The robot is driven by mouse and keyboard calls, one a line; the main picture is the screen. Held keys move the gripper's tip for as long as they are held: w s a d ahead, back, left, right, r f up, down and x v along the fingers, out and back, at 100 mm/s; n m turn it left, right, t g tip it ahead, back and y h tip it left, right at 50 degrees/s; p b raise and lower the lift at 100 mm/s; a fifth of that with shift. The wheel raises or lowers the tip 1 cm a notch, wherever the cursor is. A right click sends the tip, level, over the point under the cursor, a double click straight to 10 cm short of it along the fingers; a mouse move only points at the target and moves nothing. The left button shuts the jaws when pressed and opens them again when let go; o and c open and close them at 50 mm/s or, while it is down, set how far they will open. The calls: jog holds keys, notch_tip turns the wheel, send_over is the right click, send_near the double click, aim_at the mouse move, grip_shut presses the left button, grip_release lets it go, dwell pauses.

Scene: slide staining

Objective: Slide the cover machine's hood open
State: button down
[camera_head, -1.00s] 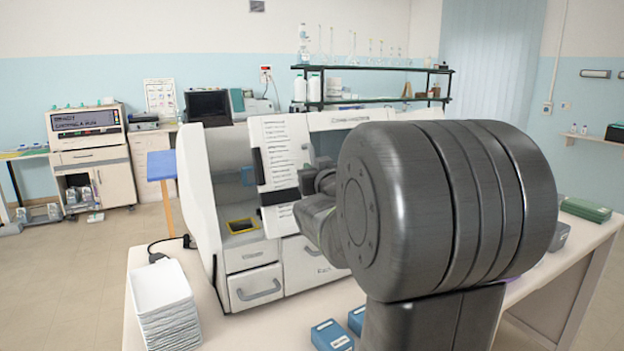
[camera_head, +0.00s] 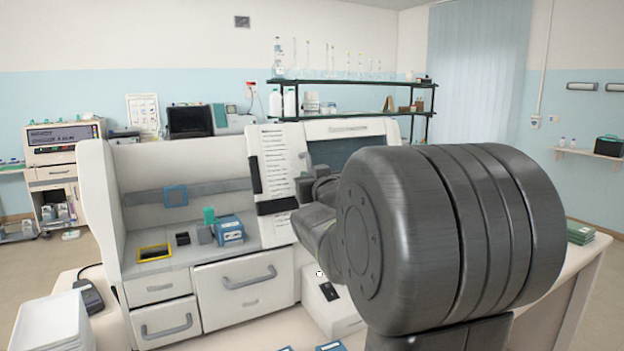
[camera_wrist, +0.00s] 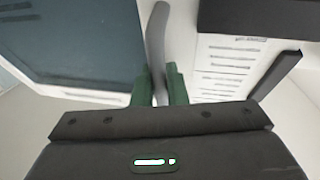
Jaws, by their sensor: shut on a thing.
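The cover machine (camera_head: 95,190) is a white bench unit in the head view. Its hood (camera_head: 282,165), a white panel with printed lines, stands right of a wide open bay on the machine's left side. In the wrist view, the two green fingers of my gripper (camera_wrist: 159,86) are shut on a grey curved handle (camera_wrist: 158,35), one on each side of it. In the head view my dark arm covers the machine's right part, and the fingertips cannot be made out there.
In the open bay are a blue box (camera_head: 229,231), a yellow-framed well (camera_head: 154,253) and a small green piece (camera_head: 209,215). White trays (camera_head: 52,325) are stacked at the front left of the bench. A shelf (camera_head: 350,83) with glassware stands behind.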

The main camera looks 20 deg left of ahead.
jog(key=c, duration=1.7)
grip_release()
jog(key=shift+c, duration=0.2)
jog(key=shift+s, duration=0.15)
jog(key=v, duration=1.3)
jog(key=shift+s+d, duration=0.25)
jog(key=x, duration=1.4)
jog(key=shift+s, duration=0.1)
